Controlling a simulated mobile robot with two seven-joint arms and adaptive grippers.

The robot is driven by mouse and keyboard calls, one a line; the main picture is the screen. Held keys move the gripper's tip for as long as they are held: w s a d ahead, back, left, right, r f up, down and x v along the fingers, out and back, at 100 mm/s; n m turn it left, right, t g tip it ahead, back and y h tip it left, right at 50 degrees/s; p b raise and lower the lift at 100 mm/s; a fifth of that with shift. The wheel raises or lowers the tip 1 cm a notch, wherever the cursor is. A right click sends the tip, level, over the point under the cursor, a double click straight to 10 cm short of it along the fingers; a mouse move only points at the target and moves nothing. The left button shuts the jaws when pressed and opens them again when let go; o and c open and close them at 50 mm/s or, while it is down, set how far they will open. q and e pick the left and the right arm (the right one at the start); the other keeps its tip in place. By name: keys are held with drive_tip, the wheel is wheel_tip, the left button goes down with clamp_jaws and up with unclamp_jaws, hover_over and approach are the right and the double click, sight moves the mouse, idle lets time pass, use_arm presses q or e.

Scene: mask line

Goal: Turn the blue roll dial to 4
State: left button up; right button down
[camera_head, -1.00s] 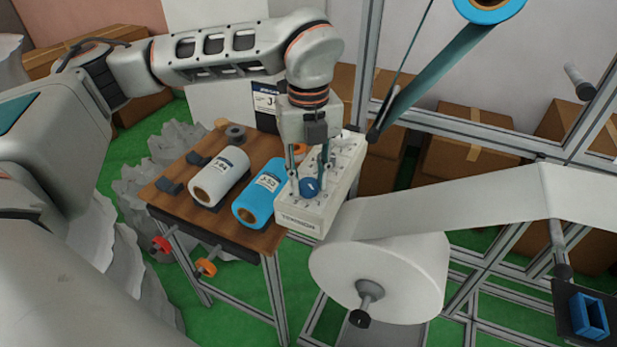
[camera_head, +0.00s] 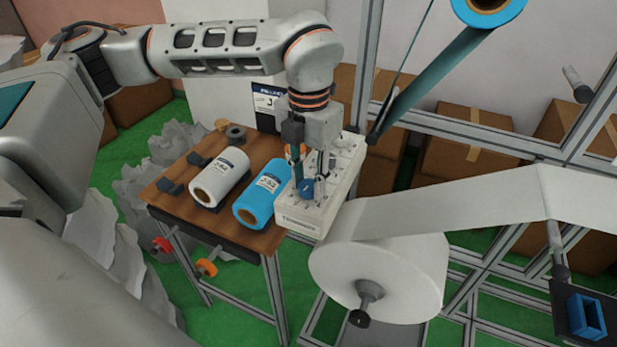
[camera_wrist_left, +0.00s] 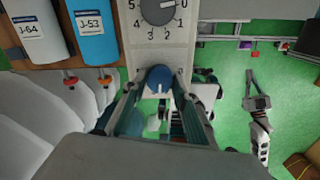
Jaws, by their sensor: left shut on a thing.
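The blue roll dial (camera_head: 307,188) sits on the near end of the white control box (camera_head: 301,219). My left gripper (camera_head: 309,190) points down over the box, its fingers on either side of the dial and shut on it. In the left wrist view the dial (camera_wrist_left: 159,76) shows between the fingertips, its white mark pointing toward the bottom of the picture. The digits around it are mostly hidden or too small to read. A grey dial (camera_wrist_left: 158,10) with digits 0 to 5 lies above it. What seems my right gripper (camera_wrist_left: 256,88) shows small at the right of the wrist view.
A blue roll (camera_head: 262,203) and a white roll (camera_head: 219,181) lie on the wooden table (camera_head: 175,205) left of the box. A large white roll (camera_head: 400,280) stands close at the right, its sheet running rightward. Metal frame posts (camera_head: 366,60) rise behind.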

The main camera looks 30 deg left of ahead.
sight(308, 185)
use_arm(q)
drive_tip(key=m, duration=0.4)
drive_tip(key=shift+m+p, duration=0.3)
drive_tip(key=shift+p, duration=0.05)
drive_tip(key=m, duration=0.4)
drive_tip(key=shift+r+p, duration=0.1)
drive_tip(key=shift+p, duration=0.3)
drive_tip(key=shift+m, duration=1.3)
drive_tip(key=o, duration=1.1)
wheel_tip(308, 185, up, 12)
